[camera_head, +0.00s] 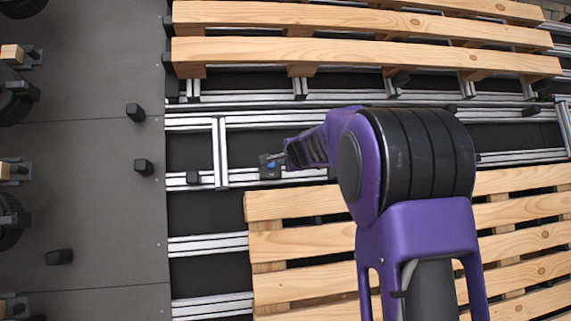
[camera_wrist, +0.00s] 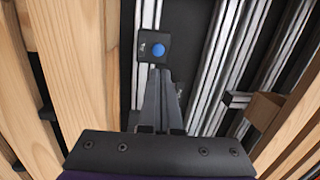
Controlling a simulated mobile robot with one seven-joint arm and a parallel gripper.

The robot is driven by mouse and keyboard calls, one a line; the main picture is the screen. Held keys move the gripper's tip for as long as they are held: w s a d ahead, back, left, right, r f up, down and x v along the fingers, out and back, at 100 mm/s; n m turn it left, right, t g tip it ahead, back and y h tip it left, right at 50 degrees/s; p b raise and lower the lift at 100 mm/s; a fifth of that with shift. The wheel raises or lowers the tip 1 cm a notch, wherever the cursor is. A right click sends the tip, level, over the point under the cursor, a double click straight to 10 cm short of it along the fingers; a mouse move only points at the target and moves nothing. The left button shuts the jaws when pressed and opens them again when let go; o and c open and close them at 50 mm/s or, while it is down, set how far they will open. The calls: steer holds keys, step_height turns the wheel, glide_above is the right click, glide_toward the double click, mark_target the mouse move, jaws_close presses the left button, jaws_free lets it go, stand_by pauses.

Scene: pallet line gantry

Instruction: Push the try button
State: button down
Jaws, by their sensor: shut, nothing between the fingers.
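The try button is a round blue button (camera_wrist: 158,49) on a small dark box (camera_wrist: 148,55) fixed to a metal rail, seen at the top middle of the wrist view. In the head view the same blue button (camera_head: 271,164) shows on its dark box (camera_head: 265,172), left of my arm. My gripper (camera_wrist: 160,75) is shut and empty, its fingertips pointing toward the button and close to the lower edge of the box in the picture. I cannot tell whether they touch it. In the head view the fingertips (camera_head: 285,158) appear just right of the button.
A wooden pallet (camera_head: 290,207) lies in front, and another pallet (camera_head: 350,50) stands at the back. Metal rails (camera_head: 205,246) run between and beside them over a dark bed. A grey floor (camera_head: 90,200) with small black blocks (camera_head: 143,166) is on the left.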

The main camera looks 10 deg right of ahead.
steer(key=shift+v, duration=1.4)
steer(key=shift+d+r, duration=0.1)
